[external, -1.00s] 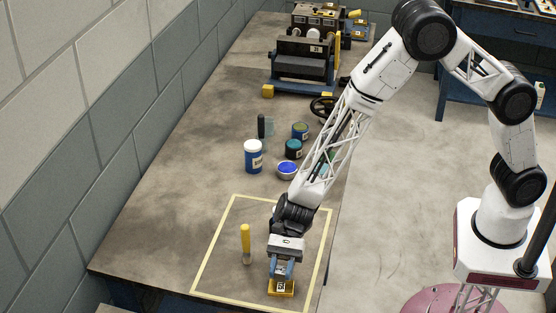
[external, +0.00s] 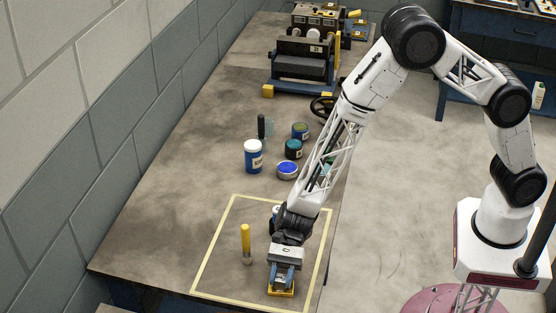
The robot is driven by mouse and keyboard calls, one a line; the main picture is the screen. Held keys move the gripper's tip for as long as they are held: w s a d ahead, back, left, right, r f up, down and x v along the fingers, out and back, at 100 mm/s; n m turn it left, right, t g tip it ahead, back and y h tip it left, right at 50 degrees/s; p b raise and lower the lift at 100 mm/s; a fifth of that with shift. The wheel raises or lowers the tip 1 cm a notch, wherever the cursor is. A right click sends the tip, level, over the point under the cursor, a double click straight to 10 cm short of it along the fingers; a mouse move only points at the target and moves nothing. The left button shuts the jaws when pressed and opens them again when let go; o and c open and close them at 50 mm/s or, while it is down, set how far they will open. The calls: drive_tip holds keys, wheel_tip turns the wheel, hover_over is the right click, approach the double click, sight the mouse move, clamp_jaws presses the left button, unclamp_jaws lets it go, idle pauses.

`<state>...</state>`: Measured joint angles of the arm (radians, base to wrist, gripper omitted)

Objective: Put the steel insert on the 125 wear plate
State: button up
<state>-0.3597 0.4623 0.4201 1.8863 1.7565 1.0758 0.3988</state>
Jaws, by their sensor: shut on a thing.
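My gripper (external: 281,286) points down inside the taped square near the bench's front edge. Its blue fingers are shut on a small grey piece, which I take for the steel insert (external: 282,279); the fingers hide most of it. A yellow block (external: 281,294), seemingly the 125 wear plate, lies flat on the bench directly below. The fingertips are down at the plate and cover its label. I cannot tell whether the insert touches the plate.
A yellow-handled tool (external: 246,242) stands upright left of my gripper, inside the yellow tape outline (external: 212,247). Behind are a blue jar (external: 253,157), a bowl of blue stuff (external: 287,169) and small tins (external: 293,149).

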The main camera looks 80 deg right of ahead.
drive_tip(key=shift+f, duration=0.15)
drive_tip(key=o, duration=1.1)
drive_tip(key=shift+c, duration=0.2)
drive_tip(key=shift+d+r, duration=0.1)
drive_tip(key=shift+r, duration=0.1)
drive_tip(key=v, duration=1.1)
drive_tip(key=shift+d+r, duration=0.1)
drive_tip(key=shift+d, duration=0.3)
